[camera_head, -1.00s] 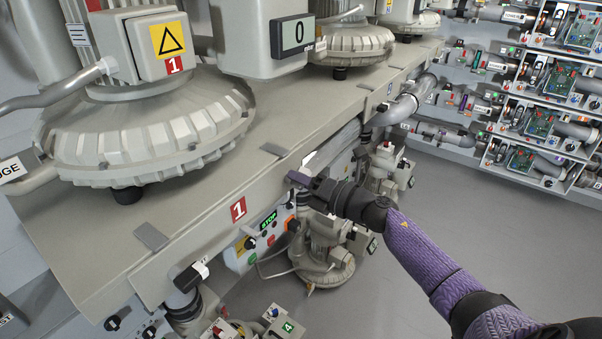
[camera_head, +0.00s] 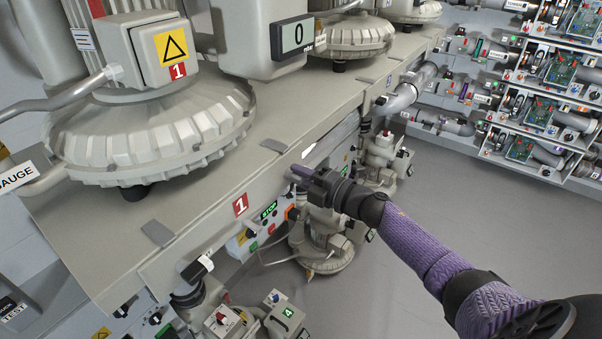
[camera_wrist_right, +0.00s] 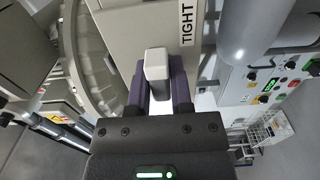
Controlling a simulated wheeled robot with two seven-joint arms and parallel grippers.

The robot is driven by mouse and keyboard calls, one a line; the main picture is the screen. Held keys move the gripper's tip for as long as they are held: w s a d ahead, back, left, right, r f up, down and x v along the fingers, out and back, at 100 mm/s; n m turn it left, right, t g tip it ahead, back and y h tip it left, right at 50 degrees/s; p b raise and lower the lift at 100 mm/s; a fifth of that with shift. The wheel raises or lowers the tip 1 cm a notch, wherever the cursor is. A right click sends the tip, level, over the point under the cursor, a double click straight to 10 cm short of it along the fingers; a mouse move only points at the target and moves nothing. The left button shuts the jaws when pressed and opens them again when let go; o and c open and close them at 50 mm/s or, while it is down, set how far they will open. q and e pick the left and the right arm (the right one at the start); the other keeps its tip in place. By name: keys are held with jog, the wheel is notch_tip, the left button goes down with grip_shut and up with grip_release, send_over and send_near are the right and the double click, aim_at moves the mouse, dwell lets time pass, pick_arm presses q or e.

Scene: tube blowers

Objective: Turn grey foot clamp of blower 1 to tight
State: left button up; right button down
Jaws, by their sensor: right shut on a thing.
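Blower 1 (camera_head: 150,125) is a large ribbed beige unit on the bench at the left of the head view, with a red "1" tag. My right gripper (camera_head: 299,172) is at the bench's front edge, right of the red "1" plate. In the right wrist view, its two purple fingers are shut on a pale grey clamp handle (camera_wrist_right: 155,64), one finger on each side. A "TIGHT" label (camera_wrist_right: 187,22) lies just right of the handle, not under it. The handle cannot be made out in the head view, hidden by the gripper. My left gripper is in neither view.
The beige bench (camera_head: 110,245) runs diagonally, with more blowers (camera_head: 350,38) behind. A control panel with a green "STOP" display (camera_head: 268,210) and pump units (camera_head: 322,250) sit below its edge. Shelves of equipment (camera_head: 540,90) stand far right. The grey floor (camera_head: 470,190) between is clear.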

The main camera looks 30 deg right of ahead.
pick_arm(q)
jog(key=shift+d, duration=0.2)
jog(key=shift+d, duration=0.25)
pick_arm(e)
jog(key=c, duration=0.6)
grip_release()
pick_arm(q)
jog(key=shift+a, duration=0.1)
pick_arm(e)
jog(key=shift+o, duration=0.2)
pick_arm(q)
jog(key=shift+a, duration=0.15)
pick_arm(e)
jog(key=shift+s+d, duration=0.1)
jog(key=shift+s, duration=0.1)
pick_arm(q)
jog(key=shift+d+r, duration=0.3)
pick_arm(e)
jog(key=v, duration=0.9)
jog(key=shift+s, duration=0.25)
